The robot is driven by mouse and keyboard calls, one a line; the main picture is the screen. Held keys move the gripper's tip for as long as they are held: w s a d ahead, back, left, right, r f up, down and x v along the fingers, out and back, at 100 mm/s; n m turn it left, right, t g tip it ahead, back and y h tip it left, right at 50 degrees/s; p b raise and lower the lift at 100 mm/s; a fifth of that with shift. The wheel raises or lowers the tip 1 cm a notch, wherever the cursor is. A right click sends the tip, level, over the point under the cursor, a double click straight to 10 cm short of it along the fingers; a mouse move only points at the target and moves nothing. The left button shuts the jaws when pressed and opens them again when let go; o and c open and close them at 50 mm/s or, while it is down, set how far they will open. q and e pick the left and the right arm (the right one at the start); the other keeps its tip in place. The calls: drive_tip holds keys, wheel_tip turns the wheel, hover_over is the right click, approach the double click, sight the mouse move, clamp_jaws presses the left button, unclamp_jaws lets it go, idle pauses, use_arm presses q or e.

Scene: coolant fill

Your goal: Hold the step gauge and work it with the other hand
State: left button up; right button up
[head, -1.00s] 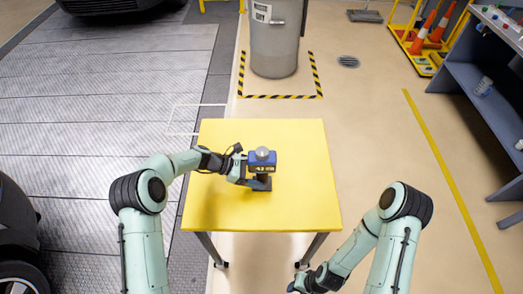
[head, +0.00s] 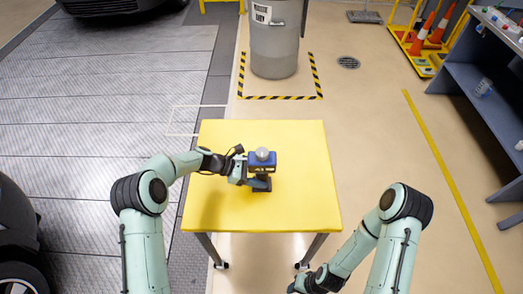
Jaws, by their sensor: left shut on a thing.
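The step gauge (head: 262,161) is a small blue device with a pale round knob on top. It is upright over the middle of the yellow table (head: 300,200). My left gripper (head: 259,182) comes in from the left and is shut on the step gauge at its lower part. I cannot tell whether the gauge's base touches the table. My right gripper (head: 294,288) is low at the bottom edge of the head view, in front of the table and away from the gauge. Its fingers are too small and cut off to judge.
A grey bin (head: 275,40) stands behind the table inside yellow-black floor tape. A blue-grey shelf bench (head: 490,90) is at the right, with orange cones (head: 424,35) near it. A dark vehicle (head: 15,235) is at the left. The tabletop around the gauge is clear.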

idle(0.9)
use_arm(q)
drive_tip(key=o, duration=1)
drive_tip(key=shift+o, duration=0.2)
drive_tip(key=shift+a, duration=0.1)
drive_tip(key=v, duration=1.2)
